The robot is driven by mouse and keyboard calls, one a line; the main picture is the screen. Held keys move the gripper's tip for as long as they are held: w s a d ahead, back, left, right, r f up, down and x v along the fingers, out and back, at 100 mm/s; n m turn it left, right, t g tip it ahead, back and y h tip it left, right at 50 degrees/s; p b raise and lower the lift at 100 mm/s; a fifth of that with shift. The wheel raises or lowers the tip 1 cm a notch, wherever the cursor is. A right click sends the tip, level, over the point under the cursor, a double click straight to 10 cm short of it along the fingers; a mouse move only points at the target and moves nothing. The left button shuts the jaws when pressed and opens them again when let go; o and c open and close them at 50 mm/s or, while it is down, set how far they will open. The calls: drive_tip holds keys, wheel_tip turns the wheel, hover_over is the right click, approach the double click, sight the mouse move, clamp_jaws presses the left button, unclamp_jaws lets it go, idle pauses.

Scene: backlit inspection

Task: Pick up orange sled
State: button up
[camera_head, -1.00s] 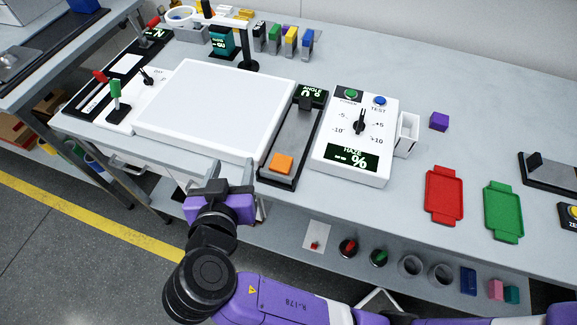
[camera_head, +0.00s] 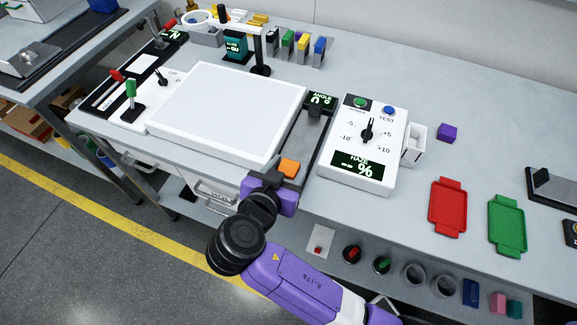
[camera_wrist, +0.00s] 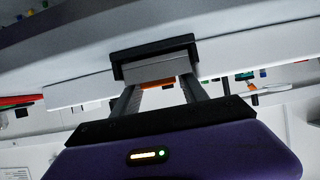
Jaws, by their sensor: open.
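The orange sled (camera_head: 289,167) is a small block at the near end of the dark angle track (camera_head: 312,137), close to the table's front edge. My gripper (camera_head: 278,180) is at that edge, just in front of the sled, and hides part of the track's near end. In the wrist view the gripper (camera_wrist: 161,88) has its two dark fingers apart. A strip of the orange sled (camera_wrist: 160,82) shows between and beyond them. Whether the fingers touch the sled or its track cannot be told.
A white light panel (camera_head: 228,112) lies left of the track, and a white haze meter (camera_head: 360,145) stands close on its right. Red (camera_head: 447,207) and green (camera_head: 507,226) trays lie further right. An open drawer (camera_head: 212,192) sits below the table edge.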

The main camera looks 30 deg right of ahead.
drive_tip(key=shift+d, duration=0.1)
drive_tip(key=c, duration=1)
clamp_jaws()
